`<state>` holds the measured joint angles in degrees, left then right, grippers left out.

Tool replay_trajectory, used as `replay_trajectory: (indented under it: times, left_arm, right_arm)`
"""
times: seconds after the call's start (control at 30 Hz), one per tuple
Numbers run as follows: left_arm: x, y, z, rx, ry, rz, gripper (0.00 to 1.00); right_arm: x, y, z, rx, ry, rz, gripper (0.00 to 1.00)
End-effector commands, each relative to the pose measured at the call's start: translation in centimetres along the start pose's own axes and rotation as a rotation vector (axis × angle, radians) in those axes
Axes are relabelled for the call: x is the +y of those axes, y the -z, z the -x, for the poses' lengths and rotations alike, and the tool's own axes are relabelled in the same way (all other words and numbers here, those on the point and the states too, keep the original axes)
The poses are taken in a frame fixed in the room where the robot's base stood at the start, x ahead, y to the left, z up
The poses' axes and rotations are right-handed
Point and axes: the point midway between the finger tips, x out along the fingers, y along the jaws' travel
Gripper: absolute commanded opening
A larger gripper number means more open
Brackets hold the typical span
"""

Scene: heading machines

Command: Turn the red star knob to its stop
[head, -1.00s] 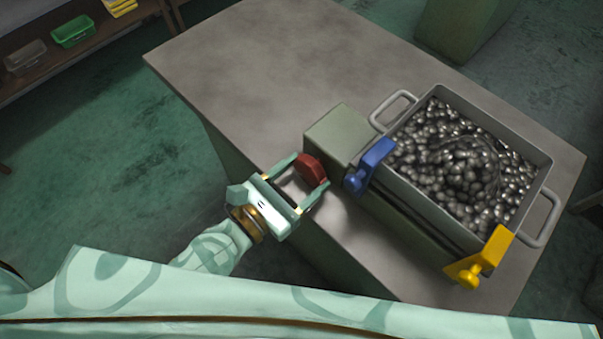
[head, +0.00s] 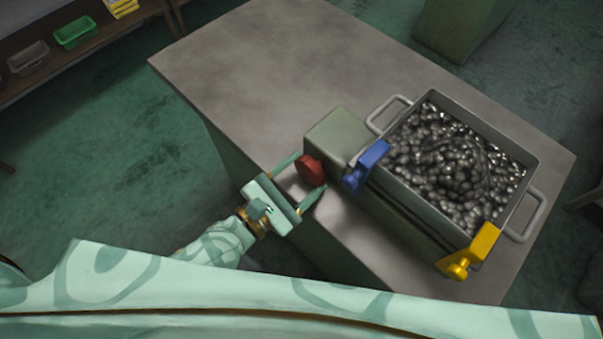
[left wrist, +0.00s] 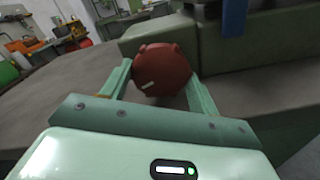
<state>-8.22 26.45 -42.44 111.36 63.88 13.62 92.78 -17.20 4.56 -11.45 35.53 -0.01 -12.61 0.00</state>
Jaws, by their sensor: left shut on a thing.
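The red star knob (head: 309,170) sits on the end of a grey-green block (head: 338,132) at the table's near left edge. My left gripper (head: 307,176) is shut on it, one finger on each side. In the left wrist view the knob (left wrist: 165,66) shows round and lobed between the two green fingers, with a small pale mark low on its face. My right gripper is not in view.
Beside the block stands a metal bin (head: 530,165) full of dark shiny pieces, with a blue clamp (head: 367,166) close to the knob and a yellow clamp (head: 472,252) farther right. The table (head: 250,60) is clear at the back left.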

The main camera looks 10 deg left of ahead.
Motion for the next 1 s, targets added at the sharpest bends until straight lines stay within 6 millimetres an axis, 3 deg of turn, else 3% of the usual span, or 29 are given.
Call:
replay_trajectory:
  times: [0.2,0.23,0.3,0.8,1.0]
  left_arm:
    - [0.0,0.0,0.0,-0.001,0.000,0.000,0.38]
    - [0.0,0.0,0.0,-0.001,0.000,0.000,0.67]
    - [0.0,0.0,0.0,-0.001,0.000,0.001,0.83]
    - [0.0,0.0,0.1,0.000,0.000,0.001,0.83]
    - [-0.1,0.2,2.5,0.003,0.004,-0.001,0.83]
  right_arm:
    - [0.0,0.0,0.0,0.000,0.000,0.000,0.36]
    - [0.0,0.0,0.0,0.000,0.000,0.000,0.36]
    - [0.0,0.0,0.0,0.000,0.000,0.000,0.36]
    - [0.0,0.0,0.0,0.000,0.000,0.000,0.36]
    - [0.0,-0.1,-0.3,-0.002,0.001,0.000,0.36]
